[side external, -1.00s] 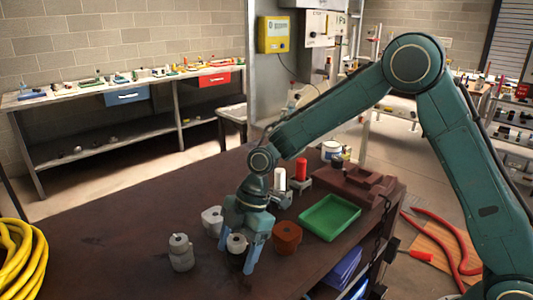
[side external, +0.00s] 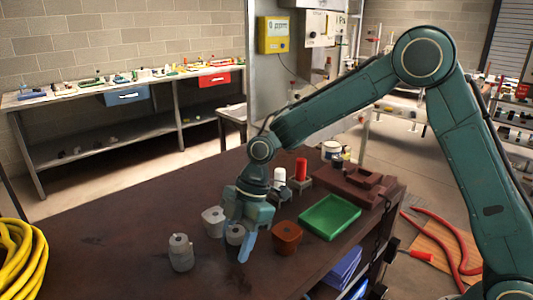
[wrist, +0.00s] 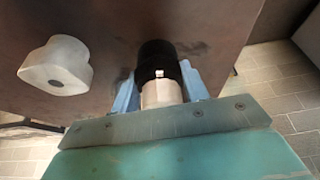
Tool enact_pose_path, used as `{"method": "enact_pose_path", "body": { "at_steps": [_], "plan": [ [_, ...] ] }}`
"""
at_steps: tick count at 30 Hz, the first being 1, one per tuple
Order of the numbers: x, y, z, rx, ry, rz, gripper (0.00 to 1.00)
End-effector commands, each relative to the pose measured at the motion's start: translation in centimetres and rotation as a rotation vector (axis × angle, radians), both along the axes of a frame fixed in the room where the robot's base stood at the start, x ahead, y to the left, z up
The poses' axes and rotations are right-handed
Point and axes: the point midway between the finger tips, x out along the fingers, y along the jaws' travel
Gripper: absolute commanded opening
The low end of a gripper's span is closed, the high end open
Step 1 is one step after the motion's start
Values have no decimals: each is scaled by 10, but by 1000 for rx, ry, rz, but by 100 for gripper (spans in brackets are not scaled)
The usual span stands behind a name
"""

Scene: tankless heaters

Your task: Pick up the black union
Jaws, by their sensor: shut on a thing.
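The black union (wrist: 158,58) is between my gripper's fingers (wrist: 160,80) in the wrist view, with a black upper part and a pale cylindrical part (wrist: 162,93) toward the palm. My gripper is shut on it. In the side view my gripper (side external: 238,243) points down over the dark table. The held piece (side external: 235,234) shows there as a pale part, partly hidden by the fingers. I cannot tell its exact height above the table.
A pale fitting (side external: 213,221) stands close left of my gripper, also in the wrist view (wrist: 56,66). A grey fitting (side external: 181,252) stands farther left. A brown fitting (side external: 287,237) and green tray (side external: 330,216) are to the right.

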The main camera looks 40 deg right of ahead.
Motion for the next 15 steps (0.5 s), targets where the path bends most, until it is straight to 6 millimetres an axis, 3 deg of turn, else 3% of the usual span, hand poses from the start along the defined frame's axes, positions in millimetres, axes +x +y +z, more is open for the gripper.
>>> {"method": "enact_pose_path", "body": {
  "at_steps": [15],
  "plan": [
    [2,0,105,2,-9,0,6]
  ]
}}
